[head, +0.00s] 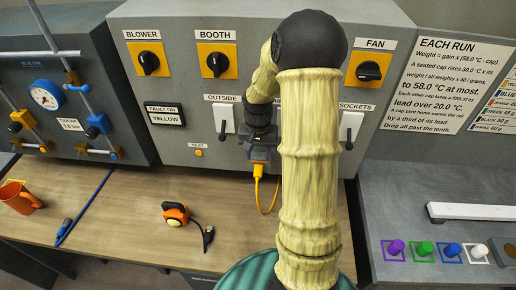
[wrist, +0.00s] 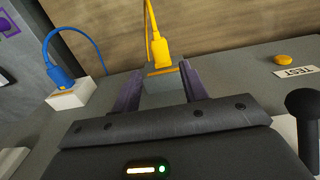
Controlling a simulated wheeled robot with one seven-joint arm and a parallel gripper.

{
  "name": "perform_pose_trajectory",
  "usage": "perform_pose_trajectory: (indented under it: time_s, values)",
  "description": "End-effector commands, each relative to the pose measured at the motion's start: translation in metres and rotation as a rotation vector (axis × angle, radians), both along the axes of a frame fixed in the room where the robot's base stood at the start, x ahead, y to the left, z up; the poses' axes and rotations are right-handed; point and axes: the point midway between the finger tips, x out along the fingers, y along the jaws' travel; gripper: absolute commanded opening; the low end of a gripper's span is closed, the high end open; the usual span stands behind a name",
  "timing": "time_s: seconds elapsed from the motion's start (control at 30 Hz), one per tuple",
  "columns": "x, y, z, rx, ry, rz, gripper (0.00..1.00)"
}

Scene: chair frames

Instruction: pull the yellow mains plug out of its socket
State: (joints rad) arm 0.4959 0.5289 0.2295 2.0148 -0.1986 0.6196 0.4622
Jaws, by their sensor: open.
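The yellow mains plug (wrist: 160,53) sits in a grey socket block (wrist: 163,80) on the panel. Its yellow cord runs up out of the wrist view; in the head view the yellow plug (head: 258,171) shows just below my gripper (head: 259,158), with its cord hanging to the bench. In the wrist view my gripper (wrist: 160,69) is open. Its two dark fingers lie on either side of the socket block, tips near the base of the plug, with gaps visible. My arm hides part of the socket row in the head view.
A blue plug (wrist: 62,77) sits in a white socket to the left in the wrist view. Switch levers (head: 224,121) and (head: 350,127) flank my arm on the panel.

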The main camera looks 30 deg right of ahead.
Motion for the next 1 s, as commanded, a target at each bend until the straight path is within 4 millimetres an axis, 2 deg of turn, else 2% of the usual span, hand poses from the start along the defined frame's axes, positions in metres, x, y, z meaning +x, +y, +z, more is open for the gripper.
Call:
perform_pose_trajectory:
  time_s: [0.27,0.97,1.0]
  values:
    - [0.0,0.0,-0.006,0.0,0.0,0.001,0.44]
    - [-0.001,0.001,-0.087,0.001,0.001,0.003,0.44]
    - [-0.001,0.001,-0.081,0.0,0.0,0.003,0.38]
